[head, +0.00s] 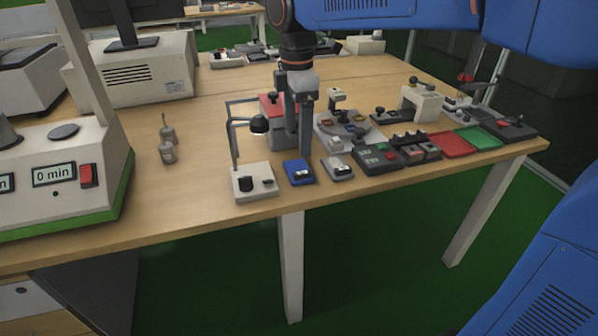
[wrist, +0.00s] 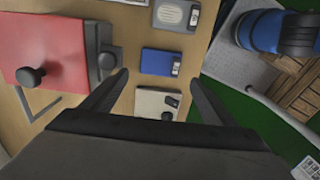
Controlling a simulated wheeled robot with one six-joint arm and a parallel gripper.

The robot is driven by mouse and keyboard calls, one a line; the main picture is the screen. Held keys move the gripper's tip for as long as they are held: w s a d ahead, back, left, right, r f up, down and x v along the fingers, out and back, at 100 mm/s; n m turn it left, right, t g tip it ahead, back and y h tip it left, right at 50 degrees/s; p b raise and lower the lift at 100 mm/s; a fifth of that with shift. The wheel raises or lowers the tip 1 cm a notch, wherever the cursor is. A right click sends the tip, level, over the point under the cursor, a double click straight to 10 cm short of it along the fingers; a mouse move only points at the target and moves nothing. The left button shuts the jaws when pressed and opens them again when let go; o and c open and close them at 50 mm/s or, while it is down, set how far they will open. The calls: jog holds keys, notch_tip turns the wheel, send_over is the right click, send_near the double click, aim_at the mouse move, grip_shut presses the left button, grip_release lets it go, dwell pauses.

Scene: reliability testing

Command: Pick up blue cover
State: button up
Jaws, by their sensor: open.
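The blue cover (head: 298,172) is a small flat blue block with a pale label, lying near the front edge of the wooden table. It also shows in the wrist view (wrist: 158,62), ahead of and between my fingertips. My gripper (head: 296,150) hangs pointing down just behind it in the head view. In the wrist view my gripper (wrist: 159,77) has its two fingers spread wide with nothing between them. The fingers do not visibly touch the cover.
A white box with a black knob (head: 254,183) and a grey block (head: 338,168) flank the cover. A red plate with a black knob (wrist: 55,60) lies behind. Several devices and red and green trays (head: 479,138) fill the right side. Open table lies left of centre.

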aim_at(298, 169)
jog(key=shift+d+f, duration=0.1)
jog(key=shift+f, duration=4.45)
jog(key=c, duration=0.8)
